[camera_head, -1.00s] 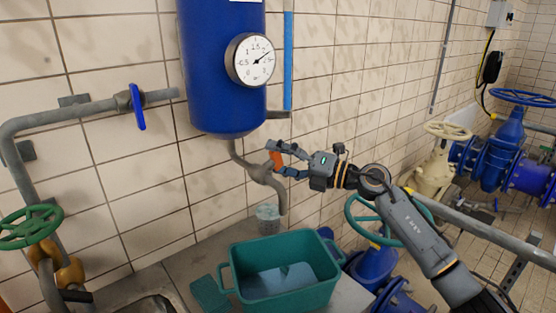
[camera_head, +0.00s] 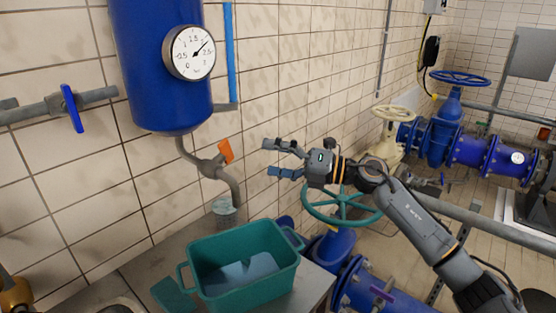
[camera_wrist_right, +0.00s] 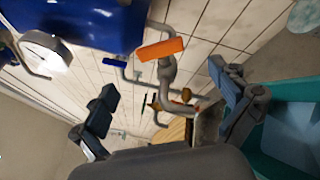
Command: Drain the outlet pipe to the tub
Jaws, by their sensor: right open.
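The blue tank (camera_head: 160,70) has a grey outlet pipe (camera_head: 230,186) curving down from its bottom. An orange valve handle (camera_head: 225,151) sits on this pipe, tilted; it also shows in the right wrist view (camera_wrist_right: 161,49). The teal tub (camera_head: 240,300) stands on the ledge below and right of the pipe mouth, with water in it. I see no stream leaving the pipe. My right gripper (camera_head: 273,158) is open and empty, to the right of the handle and apart from it. In the wrist view its fingers (camera_wrist_right: 170,105) are spread wide. My left gripper is out of view.
A round gauge (camera_head: 189,53) is on the tank. A pale round item (camera_head: 224,207) is under the pipe mouth. A teal handwheel (camera_head: 341,206) and blue pipework (camera_head: 385,292) stand below my right arm. A blue-handled valve (camera_head: 71,109) is at left.

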